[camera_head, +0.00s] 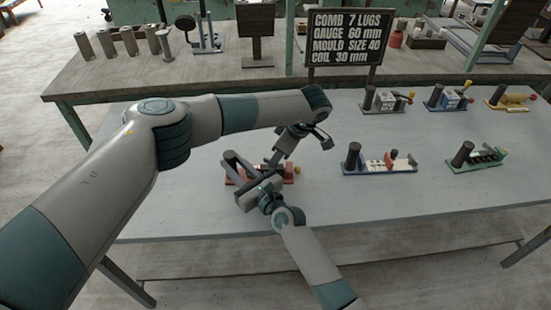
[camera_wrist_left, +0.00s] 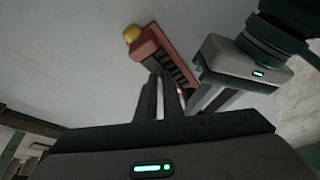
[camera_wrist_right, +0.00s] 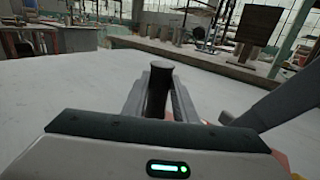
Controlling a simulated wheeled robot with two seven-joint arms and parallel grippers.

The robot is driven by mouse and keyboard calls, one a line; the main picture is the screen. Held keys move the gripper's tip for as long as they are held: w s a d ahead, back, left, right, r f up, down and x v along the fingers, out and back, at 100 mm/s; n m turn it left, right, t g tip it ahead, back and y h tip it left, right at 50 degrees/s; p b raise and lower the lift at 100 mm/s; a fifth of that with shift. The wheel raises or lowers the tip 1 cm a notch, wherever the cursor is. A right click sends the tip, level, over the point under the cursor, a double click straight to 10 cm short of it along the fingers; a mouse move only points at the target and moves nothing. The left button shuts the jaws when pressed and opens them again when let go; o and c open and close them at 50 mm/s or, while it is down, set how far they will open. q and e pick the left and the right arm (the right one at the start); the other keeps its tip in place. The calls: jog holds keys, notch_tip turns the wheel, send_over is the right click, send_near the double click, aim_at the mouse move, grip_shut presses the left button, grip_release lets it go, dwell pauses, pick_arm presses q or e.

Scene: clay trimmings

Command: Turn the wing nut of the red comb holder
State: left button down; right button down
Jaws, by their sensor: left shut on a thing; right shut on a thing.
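The red comb holder (camera_head: 288,171) lies on the pale table, partly hidden by both grippers in the head view. In the left wrist view its red body (camera_wrist_left: 168,52) shows a dark slotted side and a yellow knob (camera_wrist_left: 131,34) at the far end. My right gripper (camera_head: 238,165) is shut on the holder's dark upright post (camera_wrist_right: 157,88), which stands between its fingers. My left gripper (camera_head: 275,160) is above the holder, its fingers (camera_wrist_left: 172,90) close together at the body's near end. They are shut on the wing nut, which they almost wholly hide.
Similar holders stand to the right, one blue-based (camera_head: 380,170) and one green (camera_head: 475,160), with several more (camera_head: 385,100) behind. A sign (camera_head: 345,38) stands at the back. My left forearm crosses above the table's left side. The front right of the table (camera_head: 430,205) is clear.

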pick_arm(q)
jog(key=n+g, duration=0.1)
jog(key=n, duration=0.1)
jog(key=w+n, duration=0.1)
jog(key=n, duration=0.2)
jog(key=shift+d+g+y, duration=0.1)
jog(key=shift+g+y, duration=0.3)
jog(key=shift+w+d+r+n+g, duration=0.15)
jog(key=shift+w+n+g, duration=0.15)
jog(key=shift+n, duration=0.8)
jog(key=shift+s+n, duration=0.2)
jog(key=shift+n, duration=0.1)
jog(key=c, duration=1.9)
grip_release()
jog(key=shift+a, duration=0.2)
notch_tip(320, 180, up, 10)
